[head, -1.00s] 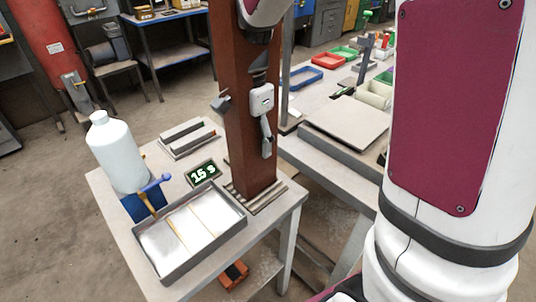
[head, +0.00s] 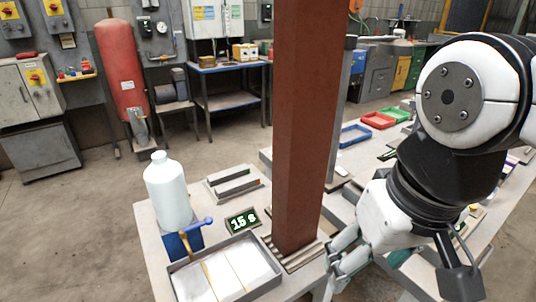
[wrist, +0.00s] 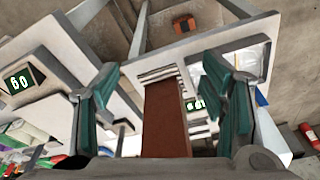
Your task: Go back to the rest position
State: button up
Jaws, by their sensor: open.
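The brick column (wrist: 164,125) shows between and beyond the fingers. The column stands upright on a slatted base (head: 296,252) on the small table. I cannot tell from these views how near the fingers are to the column.
A long bench with red (head: 378,120) and blue bins (head: 355,134) stands behind. The floor at left is clear.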

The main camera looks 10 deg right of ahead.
jog(key=shift+s+f+n, duration=0.15)
jog(key=shift+s+n, duration=0.25)
jog(key=shift+s, duration=0.15)
notch_tip(320, 180, up, 10)
jog(key=t+p, duration=0.2)
jog(key=p, duration=0.6)
jog(key=shift+f, duration=0.25)
jog(key=shift+d, duration=0.1)
